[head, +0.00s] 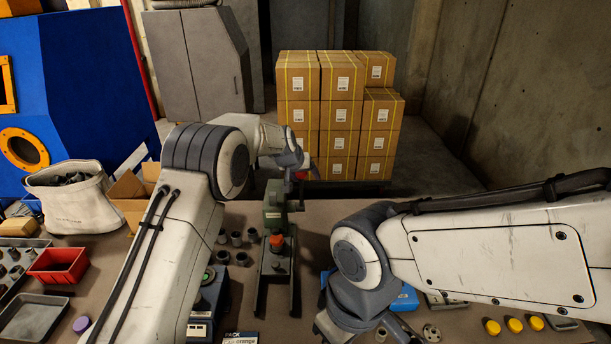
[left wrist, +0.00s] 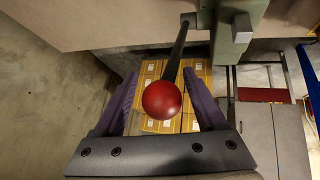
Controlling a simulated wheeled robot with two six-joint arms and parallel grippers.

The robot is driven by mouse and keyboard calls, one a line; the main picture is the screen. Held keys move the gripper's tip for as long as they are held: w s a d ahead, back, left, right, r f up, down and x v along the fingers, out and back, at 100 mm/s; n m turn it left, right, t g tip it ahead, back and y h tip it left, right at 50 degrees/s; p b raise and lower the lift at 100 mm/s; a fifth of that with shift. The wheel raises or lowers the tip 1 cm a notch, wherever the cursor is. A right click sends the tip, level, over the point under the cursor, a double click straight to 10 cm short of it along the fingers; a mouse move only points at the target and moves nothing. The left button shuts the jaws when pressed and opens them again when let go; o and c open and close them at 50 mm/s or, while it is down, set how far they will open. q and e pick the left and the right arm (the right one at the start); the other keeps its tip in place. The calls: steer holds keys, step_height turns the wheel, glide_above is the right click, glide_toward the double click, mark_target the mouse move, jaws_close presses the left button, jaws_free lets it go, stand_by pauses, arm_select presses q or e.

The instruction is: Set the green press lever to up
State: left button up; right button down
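The green press (head: 275,208) stands on the table in the middle of the head view, with an orange piece (head: 277,242) low on its front. Its green body also shows at the top of the left wrist view (left wrist: 232,38). A dark lever rod (left wrist: 177,52) runs from the press to a red ball knob (left wrist: 162,99). My left gripper (left wrist: 160,80) is open, its two purple fingers on either side of the knob with gaps visible. In the head view my left arm reaches behind the press, its fingers mostly hidden. My right gripper is not seen; only its arm shows.
Several grey cups (head: 237,239) stand left of the press. A red bin (head: 58,265) and grey tray (head: 32,318) lie at the left. Yellow caps (head: 514,325) lie front right. Stacked cartons (head: 340,115) stand beyond the table.

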arm_select(q)
steer(key=shift+a, duration=0.1)
steer(key=shift+s+a+r, duration=0.1)
steer(key=shift+r, duration=0.15)
steer(key=b+v, duration=0.4)
steer(key=v, duration=0.6)
steer(key=s+d+f+m+g+b, duration=0.15)
steer(key=s+d, duration=0.25)
steer(key=s, duration=0.9)
steer(key=s+a+f+m+g, duration=0.1)
steer(key=s+a+f, duration=0.1)
steer(key=s, duration=0.9)
steer(key=s+a+f+m+g+y+b, duration=0.1)
steer(key=s+f, duration=0.3)
steer(key=s, duration=0.7)
steer(key=s+a+f+m+g+y, duration=0.1)
steer(key=s+a+f+m+g, duration=0.1)
steer(key=s, duration=0.9)
steer(key=shift+a+f+g+b, duration=0.4)
steer(key=shift+a+g, duration=0.25)
steer(key=shift+a, duration=0.25)
